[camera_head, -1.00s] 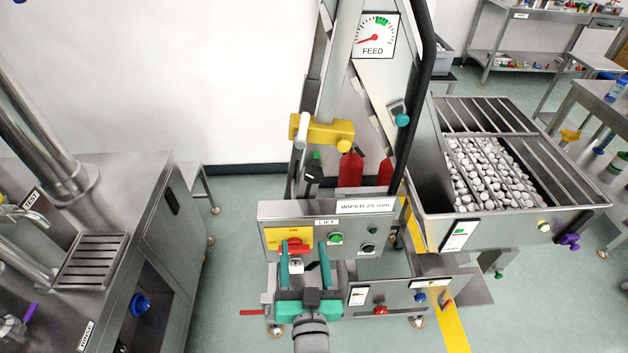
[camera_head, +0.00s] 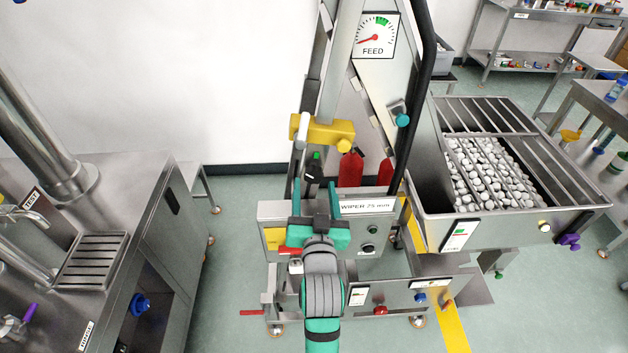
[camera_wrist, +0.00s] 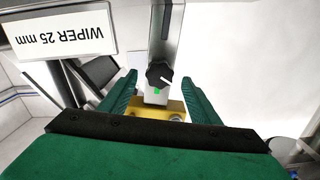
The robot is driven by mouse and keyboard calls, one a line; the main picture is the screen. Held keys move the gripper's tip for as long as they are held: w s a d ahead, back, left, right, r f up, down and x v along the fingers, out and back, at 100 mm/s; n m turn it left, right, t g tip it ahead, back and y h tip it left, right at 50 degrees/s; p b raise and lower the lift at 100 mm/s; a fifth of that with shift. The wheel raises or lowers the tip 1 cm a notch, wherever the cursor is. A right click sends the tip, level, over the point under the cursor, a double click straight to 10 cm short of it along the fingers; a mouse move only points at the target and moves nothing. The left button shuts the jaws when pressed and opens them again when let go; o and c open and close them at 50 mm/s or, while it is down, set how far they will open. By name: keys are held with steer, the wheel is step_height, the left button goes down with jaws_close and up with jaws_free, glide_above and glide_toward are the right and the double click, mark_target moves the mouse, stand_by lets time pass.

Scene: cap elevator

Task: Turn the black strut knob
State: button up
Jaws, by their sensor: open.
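The black strut knob (camera_wrist: 159,75) shows in the wrist view as a small lobed knob with a white pointer line and a green mark beside it, on a grey strut. In the head view the dark knob (camera_head: 313,172), with green at its top, is behind the control box. My gripper (camera_head: 315,190) is open, with its green fingers above the box, pointing at the strut. In the wrist view the fingertips (camera_wrist: 158,88) lie on either side of the knob in the picture. Contact cannot be seen, and the gap looks empty.
The control box with the WIPER 25 mm label (camera_head: 366,205) is right below and beside my gripper. A yellow clamp (camera_head: 322,131) crosses the strut above the knob. Red bottle-like parts (camera_head: 350,170) stand right of it. A cap-filled hopper (camera_head: 490,170) is at the right.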

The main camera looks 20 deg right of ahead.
mark_target(313, 179)
steer(key=shift+x, duration=1.75)
steer(key=shift+c, duration=0.6)
steer(key=c, duration=1)
steer(key=shift+o, duration=0.3)
steer(key=m, duration=0.6)
steer(key=shift+a+m, duration=0.1)
steer(key=shift+m, duration=0.2)
steer(key=m, duration=0.6)
steer(key=o, duration=1.1)
steer(key=shift+c, duration=0.2)
